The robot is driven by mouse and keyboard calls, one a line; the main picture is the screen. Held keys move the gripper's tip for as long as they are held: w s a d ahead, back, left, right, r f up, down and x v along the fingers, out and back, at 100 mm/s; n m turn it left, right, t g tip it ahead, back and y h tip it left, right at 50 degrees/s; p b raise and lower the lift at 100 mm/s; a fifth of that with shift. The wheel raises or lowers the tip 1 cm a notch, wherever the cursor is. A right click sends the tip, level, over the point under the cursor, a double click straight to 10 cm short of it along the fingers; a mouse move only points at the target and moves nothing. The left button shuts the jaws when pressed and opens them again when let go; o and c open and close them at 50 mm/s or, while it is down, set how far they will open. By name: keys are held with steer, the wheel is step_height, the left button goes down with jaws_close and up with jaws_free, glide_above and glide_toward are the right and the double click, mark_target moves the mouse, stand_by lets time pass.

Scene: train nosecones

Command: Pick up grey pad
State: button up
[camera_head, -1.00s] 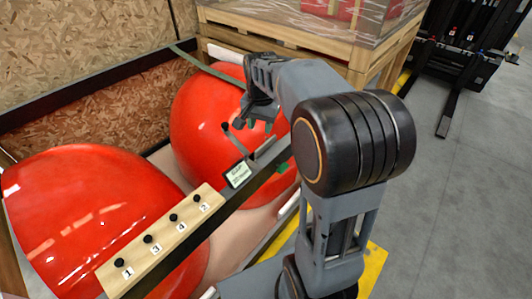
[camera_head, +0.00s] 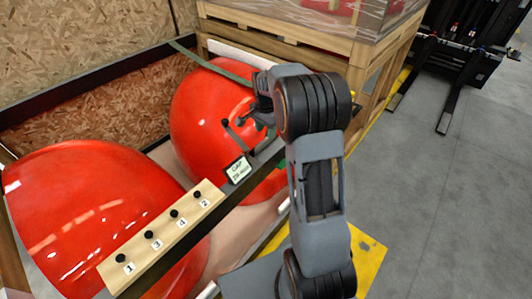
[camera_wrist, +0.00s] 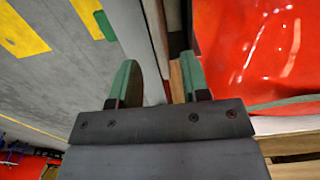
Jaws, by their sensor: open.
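My gripper (camera_head: 256,124) is open over the dark beam (camera_head: 232,200) along the crate's near edge, in front of the far red nosecone (camera_head: 196,112). In the wrist view its two green fingers (camera_wrist: 160,82) stand apart, with nothing gripped between them. A small flat grey piece (camera_head: 271,151), which looks like the grey pad, lies on the beam beside a small label (camera_head: 238,170) in the head view. It is just below the gripper and partly hidden by my arm. I cannot make out the pad clearly in the wrist view.
A second red nosecone (camera_head: 85,205) lies at the left. A wooden strip (camera_head: 165,243) with several numbered black knobs sits on the beam. A wrapped pallet crate (camera_head: 330,42) stands behind, and a forklift (camera_head: 465,50) at the back right. The grey floor at right is clear.

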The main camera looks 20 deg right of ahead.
mark_target(266, 140)
steer(key=shift+f+p, duration=0.5)
steer(key=shift+f, duration=2.15)
steer(key=shift+c, duration=0.4)
jaws_close()
